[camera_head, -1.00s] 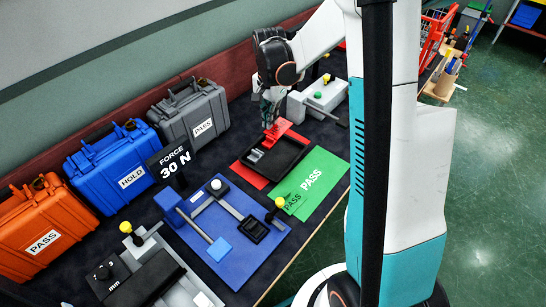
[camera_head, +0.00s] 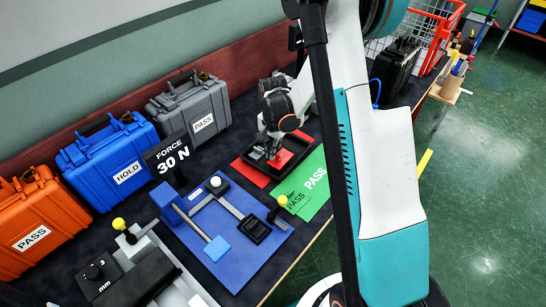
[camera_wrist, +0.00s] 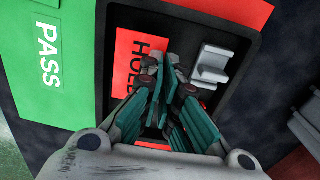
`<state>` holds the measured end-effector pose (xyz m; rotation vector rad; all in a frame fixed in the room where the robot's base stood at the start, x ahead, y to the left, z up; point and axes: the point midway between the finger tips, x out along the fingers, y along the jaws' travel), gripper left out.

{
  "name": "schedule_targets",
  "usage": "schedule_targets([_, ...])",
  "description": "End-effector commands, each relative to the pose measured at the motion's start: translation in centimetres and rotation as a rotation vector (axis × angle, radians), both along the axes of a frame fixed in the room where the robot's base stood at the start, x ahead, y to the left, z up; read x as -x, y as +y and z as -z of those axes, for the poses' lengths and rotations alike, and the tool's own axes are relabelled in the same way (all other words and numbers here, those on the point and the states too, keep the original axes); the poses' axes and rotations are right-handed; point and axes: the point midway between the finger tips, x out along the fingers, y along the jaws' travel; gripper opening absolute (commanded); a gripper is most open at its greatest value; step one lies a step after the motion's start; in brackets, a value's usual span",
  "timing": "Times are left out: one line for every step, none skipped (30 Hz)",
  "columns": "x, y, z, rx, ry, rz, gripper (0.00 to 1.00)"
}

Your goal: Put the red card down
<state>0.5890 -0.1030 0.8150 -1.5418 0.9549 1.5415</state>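The red card (camera_head: 281,159) lies in or just above the black tray (camera_head: 257,168), at its right part. My gripper (camera_head: 270,151) is down at the tray. In the wrist view its fingers (camera_wrist: 166,72) are close together over the card, with red between the tips, and look shut on it. The exact contact and any gap under the card are hidden.
A grey clip-like block (camera_wrist: 212,66) stands in the tray beside the card. A green PASS sheet (camera_head: 309,182) lies right of the tray. Grey (camera_head: 192,105), blue (camera_head: 112,165) and orange (camera_head: 38,222) cases line the back.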

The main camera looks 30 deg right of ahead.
Motion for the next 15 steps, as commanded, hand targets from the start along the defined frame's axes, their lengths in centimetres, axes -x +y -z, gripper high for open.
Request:
schedule_targets([0.0,0.0,1.1,0.000,0.000,0.000,0.00])
schedule_targets([-0.1,0.0,1.6,0.000,0.000,0.000,0.00])
schedule_targets([-0.1,0.0,2.2,0.000,0.000,0.000,0.00])
schedule_targets([0.0,0.0,2.5,0.000,0.000,0.000,0.00])
schedule_targets([0.0,0.0,2.7,0.000,0.000,0.000,0.00])
schedule_targets([0.0,0.0,2.8,0.000,0.000,0.000,0.00])
schedule_targets([0.0,0.0,2.8,0.000,0.000,0.000,0.00])
schedule_targets([0.0,0.0,2.8,0.000,0.000,0.000,0.00])
schedule_targets([0.0,0.0,2.7,0.000,0.000,0.000,0.00])
schedule_targets([0.0,0.0,2.7,0.000,0.000,0.000,0.00])
schedule_targets([0.0,0.0,2.7,0.000,0.000,0.000,0.00])
schedule_targets([0.0,0.0,2.7,0.000,0.000,0.000,0.00])
schedule_targets([0.0,0.0,2.7,0.000,0.000,0.000,0.00])
schedule_targets([0.0,0.0,2.8,0.000,0.000,0.000,0.00])
schedule_targets([0.0,0.0,2.9,0.000,0.000,0.000,0.00])
